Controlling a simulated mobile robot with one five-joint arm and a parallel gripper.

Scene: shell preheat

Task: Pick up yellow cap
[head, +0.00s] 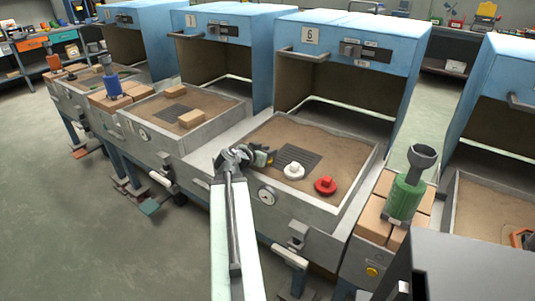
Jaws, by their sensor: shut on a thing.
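My gripper (262,157) is over the left side of the sand-filled tray (357,167) under the blue hood marked 6. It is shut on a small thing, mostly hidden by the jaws. A little pale yellow-green shows there, which fits the yellow cap, but its shape is not clear. No other yellow cap shows in the tray. A white cap (293,171) stands just right of my gripper, by the dark grate (297,156). A red cap (325,186) sits further right on the sand.
The tray's raised metal rim surrounds the sand, and the blue hood (352,40) stands above its back. A green canister with a dark funnel top (405,190) stands on tan blocks at the right. A neighbouring tray (150,124) with tan blocks is at the left.

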